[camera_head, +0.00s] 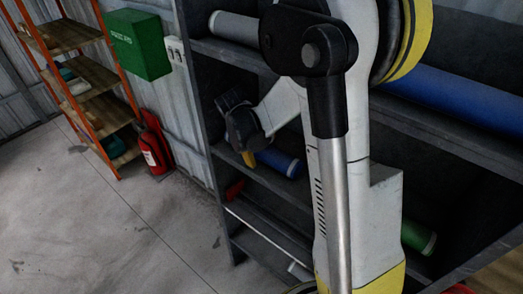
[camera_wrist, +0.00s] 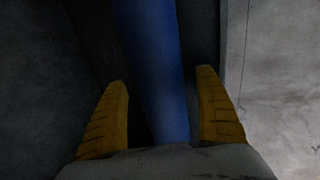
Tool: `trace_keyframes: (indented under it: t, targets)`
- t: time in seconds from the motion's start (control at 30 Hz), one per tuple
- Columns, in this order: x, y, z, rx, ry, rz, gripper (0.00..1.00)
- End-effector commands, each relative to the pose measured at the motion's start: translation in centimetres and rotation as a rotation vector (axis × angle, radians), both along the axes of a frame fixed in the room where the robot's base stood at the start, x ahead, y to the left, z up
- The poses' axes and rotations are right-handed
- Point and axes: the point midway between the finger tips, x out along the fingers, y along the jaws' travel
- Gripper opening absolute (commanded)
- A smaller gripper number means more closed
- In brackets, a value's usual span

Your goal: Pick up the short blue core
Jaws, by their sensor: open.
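The short blue core (camera_head: 280,162) lies on a middle shelf in the head view, partly hidden behind my arm, with its pale end ring showing. My gripper (camera_head: 249,160) is at the left end of that shelf, beside the core; one yellow finger shows there. In the wrist view a blue core (camera_wrist: 152,65) runs lengthwise through the space between the two spread yellow fingers of my gripper (camera_wrist: 162,78). The fingers are open, with a dark gap at each side of the core. I cannot tell how deep the core sits between them.
The dark shelf unit (camera_head: 203,110) surrounds the gripper with boards and a side panel. A long blue core (camera_head: 465,98) and a grey core (camera_head: 234,27) lie higher; a green core (camera_head: 418,237) lies lower right. The floor (camera_head: 90,220) at left is clear.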

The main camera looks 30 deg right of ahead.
Motion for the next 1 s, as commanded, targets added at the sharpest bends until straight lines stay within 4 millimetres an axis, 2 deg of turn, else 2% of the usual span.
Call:
trace_keyframes:
  t: [0.23,0.4,0.43,0.47,0.83,1.0]
  targets:
    - [-0.01,-0.07,-0.18,0.0,0.0,0.0,0.79]
    - [0.0,-0.06,-0.16,0.0,0.0,0.0,0.27]
    - [0.0,-0.06,-0.16,0.0,0.0,0.0,0.18]
    - [0.0,-0.05,-0.16,0.001,0.0,0.0,0.14]
    - [-0.02,-0.04,-0.1,0.001,0.0,0.0,0.14]
    - [0.0,-0.06,0.78,0.001,0.0,0.0,0.14]
